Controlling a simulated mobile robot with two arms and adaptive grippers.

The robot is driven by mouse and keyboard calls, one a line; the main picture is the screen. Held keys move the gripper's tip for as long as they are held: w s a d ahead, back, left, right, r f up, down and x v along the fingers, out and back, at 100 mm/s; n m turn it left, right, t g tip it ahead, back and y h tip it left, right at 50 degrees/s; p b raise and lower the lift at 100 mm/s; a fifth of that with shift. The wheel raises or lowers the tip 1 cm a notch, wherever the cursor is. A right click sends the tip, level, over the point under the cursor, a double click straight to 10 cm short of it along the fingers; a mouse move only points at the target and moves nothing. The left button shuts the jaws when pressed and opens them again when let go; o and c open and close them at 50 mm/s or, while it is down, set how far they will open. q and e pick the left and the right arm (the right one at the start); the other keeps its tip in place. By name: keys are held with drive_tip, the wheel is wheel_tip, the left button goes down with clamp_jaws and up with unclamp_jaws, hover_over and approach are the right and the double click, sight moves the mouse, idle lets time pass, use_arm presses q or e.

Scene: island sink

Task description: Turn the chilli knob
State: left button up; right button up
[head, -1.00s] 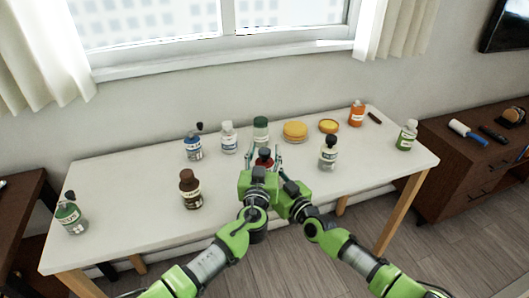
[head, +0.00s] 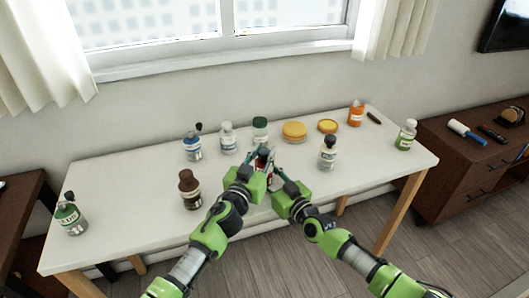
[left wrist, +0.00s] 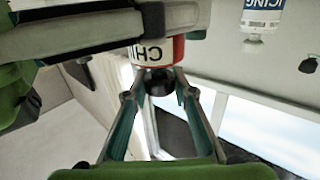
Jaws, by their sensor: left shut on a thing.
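The red chilli bottle (left wrist: 178,50), with a white label reading "CHI", has a black knob (left wrist: 159,83) at its end. In the left wrist view, my left gripper (left wrist: 160,90) is shut on that knob, one finger on each side. In the head view, my left gripper (head: 263,160) is at the front middle of the table and hides most of the bottle. My right gripper (head: 279,172) is close beside it on the right. Its fingers cross the bottle body in the left wrist view; whether they clamp it is unclear.
Around them on the white table (head: 130,190) stand a blue-labelled bottle (head: 193,149), a white bottle (head: 228,138), a green-capped jar (head: 260,130), a brown bottle (head: 190,190) and a black-capped bottle (head: 328,153). Yellow round containers (head: 294,132) are behind right. The table's left part is mostly clear.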

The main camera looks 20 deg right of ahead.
use_arm(q)
drive_tip(key=shift+f+m+g+h, duration=0.1)
drive_tip(key=shift+m+g+h, duration=1.2)
drive_tip(key=shift+g+h, duration=0.15)
drive_tip(key=o, duration=1.2)
drive_tip(key=shift+c, duration=0.2)
drive_tip(key=shift+a, duration=0.1)
drive_tip(key=shift+s+a, duration=0.3)
drive_tip(key=shift+a, duration=0.2)
drive_tip(key=v, duration=1)
drive_tip(key=shift+s+a, duration=0.2)
drive_tip(key=shift+s, duration=0.1)
